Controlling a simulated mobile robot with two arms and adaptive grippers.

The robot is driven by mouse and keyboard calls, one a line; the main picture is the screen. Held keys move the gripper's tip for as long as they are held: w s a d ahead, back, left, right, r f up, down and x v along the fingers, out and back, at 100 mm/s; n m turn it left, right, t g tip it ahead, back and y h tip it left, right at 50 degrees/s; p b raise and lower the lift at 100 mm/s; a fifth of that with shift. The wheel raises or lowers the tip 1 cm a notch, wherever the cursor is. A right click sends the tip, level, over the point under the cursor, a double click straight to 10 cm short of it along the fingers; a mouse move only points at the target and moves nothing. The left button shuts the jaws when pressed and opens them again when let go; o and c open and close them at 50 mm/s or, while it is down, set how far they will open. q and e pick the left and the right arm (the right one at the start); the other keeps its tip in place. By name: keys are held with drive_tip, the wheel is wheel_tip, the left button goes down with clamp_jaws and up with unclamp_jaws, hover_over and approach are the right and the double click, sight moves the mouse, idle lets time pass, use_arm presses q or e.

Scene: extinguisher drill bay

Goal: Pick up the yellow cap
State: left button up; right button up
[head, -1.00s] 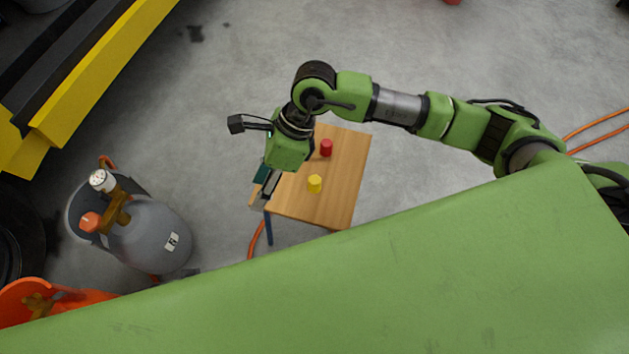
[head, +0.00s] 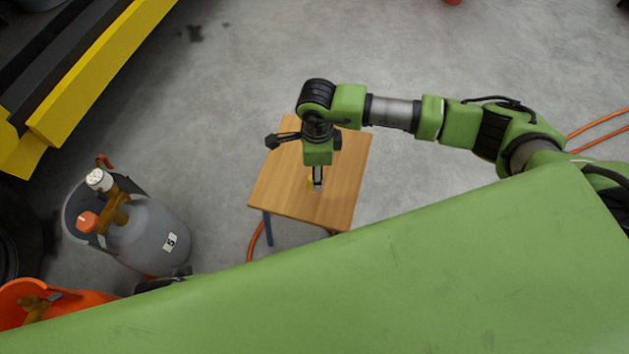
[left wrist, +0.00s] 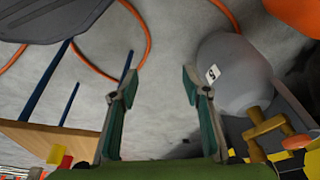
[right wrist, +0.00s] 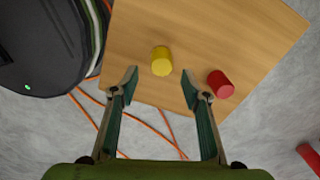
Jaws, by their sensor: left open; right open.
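The yellow cap (right wrist: 161,61) stands on the small wooden table (head: 270,195), and the right wrist view shows it just beyond and between my right fingertips. My right gripper (right wrist: 158,82) is open, with nothing between its fingers. In the head view my right gripper (head: 317,184) points down over the table and covers most of the yellow cap (head: 310,182). My left gripper (left wrist: 160,83) is open and empty, facing the floor and a grey cylinder.
A red cap (right wrist: 221,84) stands on the table right of the yellow one, close to my right finger. The grey cylinder (head: 150,245) stands left of the table. An orange hose (head: 256,238) lies on the floor. A yellow-black barrier (head: 85,75) is at upper left.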

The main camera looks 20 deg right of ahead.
wheel_tip(320, 180, down, 5)
drive_tip(key=shift+w+a+r+b, duration=0.1)
drive_tip(key=shift+r+b, duration=0.05)
drive_tip(key=shift+b, duration=0.3)
use_arm(q)
wheel_tip(320, 180, up, 3)
drive_tip(key=shift+a+r, duration=0.1)
drive_tip(key=shift+r, duration=0.1)
use_arm(e)
drive_tip(key=c, duration=0.9)
drive_tip(key=shift+r, duration=0.1)
